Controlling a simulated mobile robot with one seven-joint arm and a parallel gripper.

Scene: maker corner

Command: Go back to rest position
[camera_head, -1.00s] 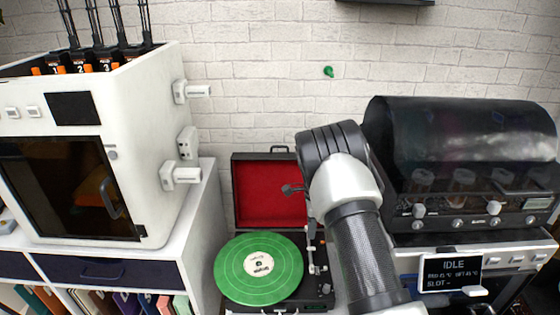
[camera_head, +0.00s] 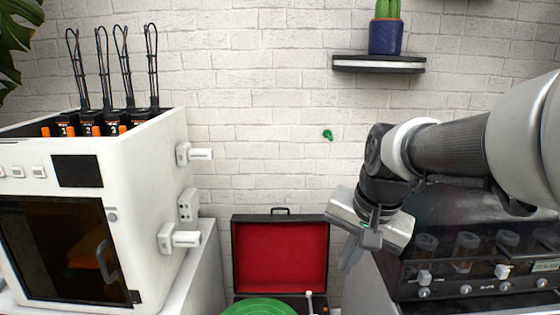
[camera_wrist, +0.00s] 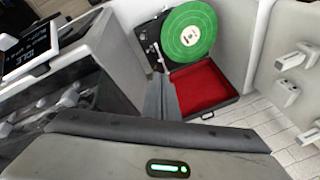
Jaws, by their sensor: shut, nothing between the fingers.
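My gripper (camera_head: 350,262) is in the head view at the right of centre, raised in front of the dark-hooded machine and to the right of the open record player. Its fingers are together with nothing between them. In the wrist view the shut fingers (camera_wrist: 163,98) point toward the record player, whose red-lined lid (camera_wrist: 203,88) stands open. The green record (camera_wrist: 188,32) lies on the player. In the head view only the record's far edge (camera_head: 262,307) shows at the bottom.
A white cabinet machine (camera_head: 150,140) with numbered black cartridges stands at the left. The dark-hooded machine (camera_head: 460,250) stands at the right, partly behind my arm. A wall shelf (camera_head: 378,64) holds a cactus in a blue pot (camera_head: 386,36). A small green piece (camera_head: 327,135) is on the brick wall.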

